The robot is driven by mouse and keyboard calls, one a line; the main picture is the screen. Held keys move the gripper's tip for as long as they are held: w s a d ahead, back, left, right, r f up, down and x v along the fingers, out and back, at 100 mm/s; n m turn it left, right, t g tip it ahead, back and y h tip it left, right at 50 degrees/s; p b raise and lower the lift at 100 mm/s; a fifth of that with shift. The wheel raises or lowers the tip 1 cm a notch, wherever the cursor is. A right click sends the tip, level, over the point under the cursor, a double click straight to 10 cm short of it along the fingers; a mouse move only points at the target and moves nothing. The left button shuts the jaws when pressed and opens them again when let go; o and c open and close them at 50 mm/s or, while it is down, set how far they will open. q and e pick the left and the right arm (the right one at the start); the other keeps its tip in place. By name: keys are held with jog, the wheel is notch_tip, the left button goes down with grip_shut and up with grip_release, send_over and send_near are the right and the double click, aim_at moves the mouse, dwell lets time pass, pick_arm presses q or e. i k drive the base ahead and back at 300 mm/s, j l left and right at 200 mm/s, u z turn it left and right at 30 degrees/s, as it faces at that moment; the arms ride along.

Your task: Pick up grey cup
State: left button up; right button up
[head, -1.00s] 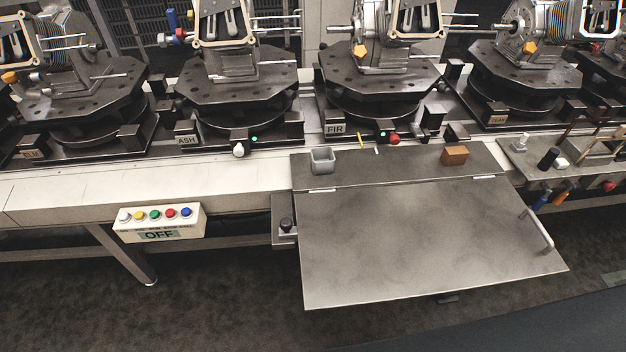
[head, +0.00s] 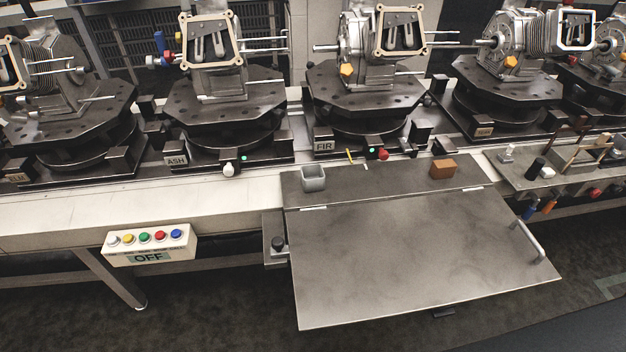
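The grey cup (head: 314,179) is a small square, open-topped container. It stands upright near the left end of the narrow back strip of the metal table (head: 410,245), behind the hinged flap. Nothing touches it from above. Neither of my grippers shows in the head view, so their state cannot be seen.
A brown block (head: 443,169) sits on the same strip, to the right. A yellow stick (head: 350,156) and a red knob (head: 383,154) lie behind it. Fixtures on octagonal plates (head: 367,95) line the conveyor. A button box (head: 150,244) reading OFF hangs at left. The flap is bare.

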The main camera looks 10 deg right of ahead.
aim_at(312, 176)
jog(key=z, duration=1.7)
jog(key=j, duration=1.65)
